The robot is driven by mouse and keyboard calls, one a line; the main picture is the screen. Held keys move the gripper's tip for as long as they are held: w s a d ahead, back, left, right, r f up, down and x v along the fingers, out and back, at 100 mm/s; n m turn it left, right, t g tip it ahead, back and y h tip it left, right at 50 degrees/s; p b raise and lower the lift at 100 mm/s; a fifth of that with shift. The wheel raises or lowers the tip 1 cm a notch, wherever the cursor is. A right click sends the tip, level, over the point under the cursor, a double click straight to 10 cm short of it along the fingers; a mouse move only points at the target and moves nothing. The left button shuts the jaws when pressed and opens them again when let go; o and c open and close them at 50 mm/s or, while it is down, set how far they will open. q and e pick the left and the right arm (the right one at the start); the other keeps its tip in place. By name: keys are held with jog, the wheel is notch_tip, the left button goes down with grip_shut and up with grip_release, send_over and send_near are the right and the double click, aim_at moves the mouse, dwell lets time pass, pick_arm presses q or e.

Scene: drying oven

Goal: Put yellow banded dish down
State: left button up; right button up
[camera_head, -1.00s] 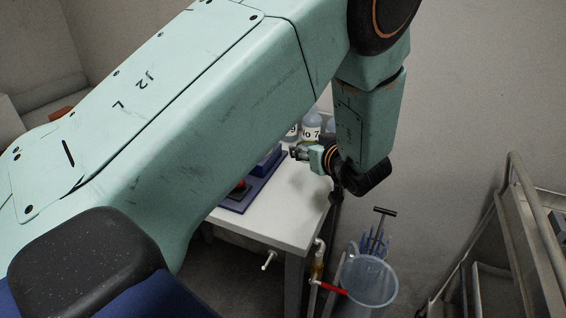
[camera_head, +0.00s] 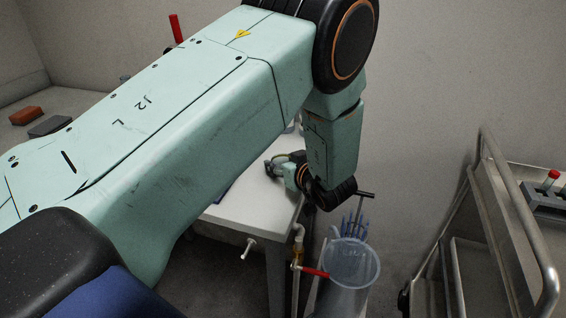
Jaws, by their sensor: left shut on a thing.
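My left gripper (camera_head: 274,167) is small and partly hidden in the view, at the end of my pale green arm over the white table (camera_head: 238,212). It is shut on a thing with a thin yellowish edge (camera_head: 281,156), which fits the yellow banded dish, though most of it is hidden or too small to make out. I cannot tell whether the dish touches the table top. My right gripper is not in view.
A clear bin (camera_head: 352,268) and a red-handled valve (camera_head: 313,272) stand by the table's right end. A metal cart (camera_head: 487,200) with a rack (camera_head: 547,197) is at the right. A brick-like red block (camera_head: 25,116) lies at far left. My left arm hides much of the table.

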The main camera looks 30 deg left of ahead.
pick_arm(q)
jog(key=o, duration=1.1)
jog(key=shift+f, duration=0.1)
